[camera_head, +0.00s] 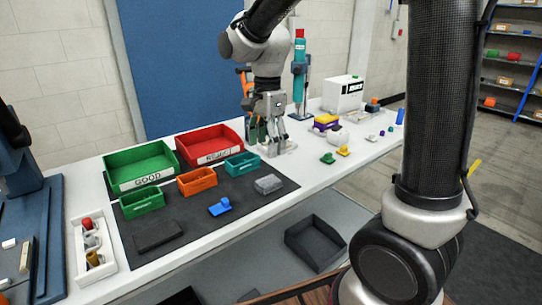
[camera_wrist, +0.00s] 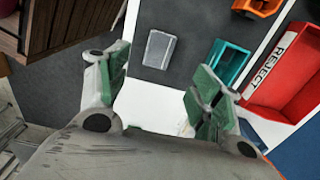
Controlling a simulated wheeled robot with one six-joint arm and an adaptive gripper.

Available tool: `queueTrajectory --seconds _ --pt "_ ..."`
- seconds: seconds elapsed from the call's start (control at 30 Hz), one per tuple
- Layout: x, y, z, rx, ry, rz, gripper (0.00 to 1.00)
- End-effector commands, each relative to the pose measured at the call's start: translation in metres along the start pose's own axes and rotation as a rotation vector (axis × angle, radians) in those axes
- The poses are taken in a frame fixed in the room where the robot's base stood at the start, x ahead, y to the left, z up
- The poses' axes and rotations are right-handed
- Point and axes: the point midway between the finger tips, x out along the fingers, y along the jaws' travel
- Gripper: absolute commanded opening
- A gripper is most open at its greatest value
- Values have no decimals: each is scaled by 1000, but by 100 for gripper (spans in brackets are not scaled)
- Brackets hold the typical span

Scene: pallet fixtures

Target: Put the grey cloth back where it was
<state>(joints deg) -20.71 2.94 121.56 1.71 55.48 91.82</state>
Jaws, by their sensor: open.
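A light grey, block-like folded piece, which looks like the grey cloth (camera_head: 268,184), lies on the dark mat (camera_head: 190,219) near its right end. In the wrist view the grey cloth (camera_wrist: 159,49) shows ahead of the fingertips, between them in the picture and apart from them. My gripper (camera_head: 270,148) is above the white bench, just beyond the mat's right end and behind the cloth. In the wrist view my gripper (camera_wrist: 158,88) has its green-padded fingers spread, with nothing between them.
A red REJECT bin (camera_head: 210,146), a green GOOD bin (camera_head: 140,166) and small teal (camera_head: 242,164), orange (camera_head: 197,181) and green (camera_head: 142,202) bins stand left of my gripper. A blue part (camera_head: 220,207) lies left of the cloth. Several small coloured items lie on the right.

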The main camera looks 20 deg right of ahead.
Motion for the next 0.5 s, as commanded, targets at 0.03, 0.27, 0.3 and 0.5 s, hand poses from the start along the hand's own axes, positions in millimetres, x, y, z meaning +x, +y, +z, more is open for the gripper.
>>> queueTrajectory --seconds 0.03,0.27,0.3,0.5 --pt "-3 0 0 0 0 -1 65" --pt "-18 15 -11 -77 2 -29 65" --pt "-25 25 -18 -133 6 -48 65" --pt "-65 112 -59 -582 90 -175 65"
